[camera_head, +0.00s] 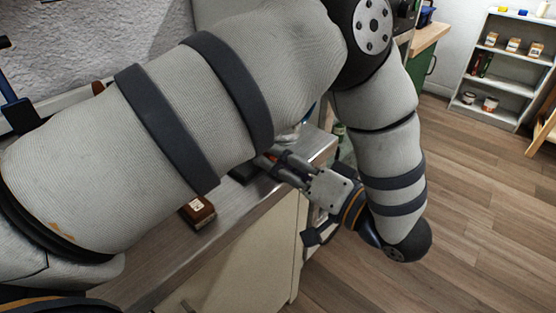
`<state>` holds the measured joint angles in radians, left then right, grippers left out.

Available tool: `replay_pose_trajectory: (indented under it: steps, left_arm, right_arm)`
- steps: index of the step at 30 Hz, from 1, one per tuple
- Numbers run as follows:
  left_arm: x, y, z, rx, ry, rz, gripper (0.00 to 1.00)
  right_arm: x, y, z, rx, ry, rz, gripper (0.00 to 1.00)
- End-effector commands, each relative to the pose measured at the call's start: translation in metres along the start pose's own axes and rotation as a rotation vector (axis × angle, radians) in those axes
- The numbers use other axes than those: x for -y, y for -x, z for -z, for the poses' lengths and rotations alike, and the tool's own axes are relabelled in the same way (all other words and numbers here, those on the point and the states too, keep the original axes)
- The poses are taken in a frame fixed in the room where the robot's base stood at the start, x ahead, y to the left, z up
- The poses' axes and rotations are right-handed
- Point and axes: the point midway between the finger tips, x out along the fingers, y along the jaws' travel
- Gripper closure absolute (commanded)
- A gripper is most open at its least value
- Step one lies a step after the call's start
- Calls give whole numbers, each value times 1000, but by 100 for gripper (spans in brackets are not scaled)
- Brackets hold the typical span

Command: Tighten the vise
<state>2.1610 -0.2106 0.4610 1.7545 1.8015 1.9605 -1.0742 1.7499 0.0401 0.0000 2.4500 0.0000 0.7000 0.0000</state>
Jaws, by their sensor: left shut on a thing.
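My left arm crosses the view from the left and bends down at the right. My left gripper (270,160) points back left at the bench's right end, with its fingers closed. A dark piece (243,173) at the bench edge by the fingertips looks like part of the vise. The rest of the vise is hidden behind my arm. The fingers appear shut on its handle, but the contact is mostly covered. I cannot see how far apart the vise jaws are. My right gripper is not in view.
The bench top (165,245) runs along the wall. A small brown labelled block (197,212) lies near its front edge. A grey shelf (502,85) with small boxes and jars stands at the far right. The wooden floor (470,200) between is clear.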

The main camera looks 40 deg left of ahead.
Motion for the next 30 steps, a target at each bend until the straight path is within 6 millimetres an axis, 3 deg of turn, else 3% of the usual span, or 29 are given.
replay_pose_trajectory:
  steps: [1, 2, 4, 18, 23, 28, 30]
  left_arm:
    - [0, -1, 0, -1, 1, 2, 100]
    - [0, -1, 0, -1, 1, 3, 68]
    - [0, 0, 0, -1, 1, 2, 55]
    - [-1, 0, 0, 0, 29, -1, 55]
    - [-4, 0, -3, -2, 254, -1, 55]
    - [-8, 0, -8, -3, 619, -2, 55]
    - [0, -4, -2, -1, 622, 0, 55]
  right_arm:
    - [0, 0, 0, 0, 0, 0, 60]
    - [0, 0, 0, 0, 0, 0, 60]
    - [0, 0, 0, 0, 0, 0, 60]
    - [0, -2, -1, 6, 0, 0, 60]
    - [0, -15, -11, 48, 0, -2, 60]
    - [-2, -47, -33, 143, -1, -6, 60]
    - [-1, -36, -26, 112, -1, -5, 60]
